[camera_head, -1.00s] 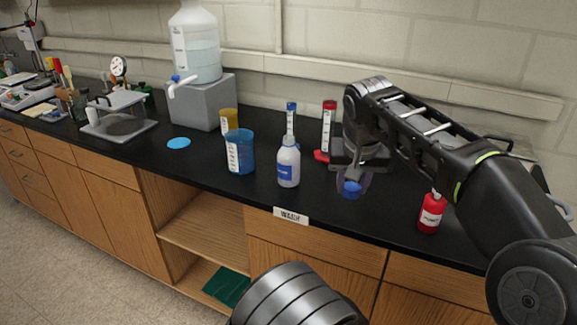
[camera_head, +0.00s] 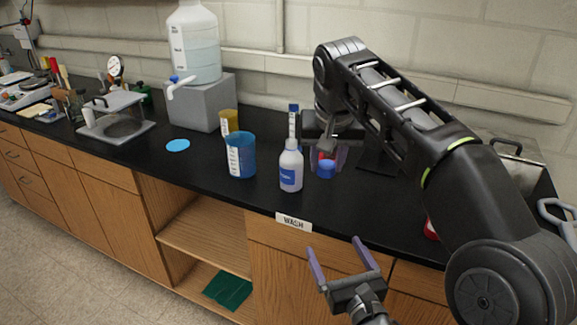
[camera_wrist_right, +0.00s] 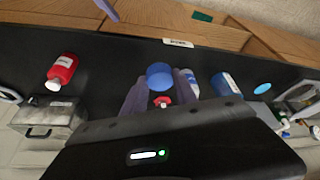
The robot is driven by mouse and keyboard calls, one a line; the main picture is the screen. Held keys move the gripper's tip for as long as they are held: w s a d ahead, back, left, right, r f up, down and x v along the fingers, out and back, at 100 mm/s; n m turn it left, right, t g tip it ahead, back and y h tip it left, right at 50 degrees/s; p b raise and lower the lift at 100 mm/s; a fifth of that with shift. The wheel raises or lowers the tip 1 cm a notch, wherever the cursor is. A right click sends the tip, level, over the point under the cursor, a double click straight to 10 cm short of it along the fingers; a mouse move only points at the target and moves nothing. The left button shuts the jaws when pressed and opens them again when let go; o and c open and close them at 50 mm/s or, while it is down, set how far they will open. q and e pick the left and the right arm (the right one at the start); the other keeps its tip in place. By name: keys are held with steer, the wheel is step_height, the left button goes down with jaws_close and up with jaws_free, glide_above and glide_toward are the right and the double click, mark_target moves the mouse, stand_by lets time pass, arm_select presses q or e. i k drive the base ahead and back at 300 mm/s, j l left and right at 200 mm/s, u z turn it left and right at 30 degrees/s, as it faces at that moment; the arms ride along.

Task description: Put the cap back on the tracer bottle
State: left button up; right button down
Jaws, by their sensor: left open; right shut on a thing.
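My right gripper (camera_head: 327,158) is shut on a blue cap (camera_head: 326,169) and holds it just right of a white bottle with a blue label (camera_head: 291,172), apart from it. In the right wrist view the cap (camera_wrist_right: 160,75) sits between the purple-grey fingers. The white bottle stands upright near the bench edge; its label is too small to read. A red bottle (camera_wrist_right: 62,72) with a white top stands farther right; my right arm mostly hides it in the head view. My left gripper (camera_head: 338,257) is open and empty in front of the bench.
A blue beaker (camera_head: 241,157) and yellow beaker (camera_head: 229,121) stand left of the white bottle. A blue-topped cylinder (camera_head: 293,115) stands behind it. A large jug (camera_head: 194,50) sits on a grey block (camera_head: 203,103). The bench around the blue disc (camera_head: 178,145) is clear.

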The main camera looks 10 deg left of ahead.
mark_target(291, 160)
steer(key=i+j, duration=0.25)
steer(key=i, duration=0.15)
steer(key=i+j, duration=0.25)
steer(key=i, duration=0.15)
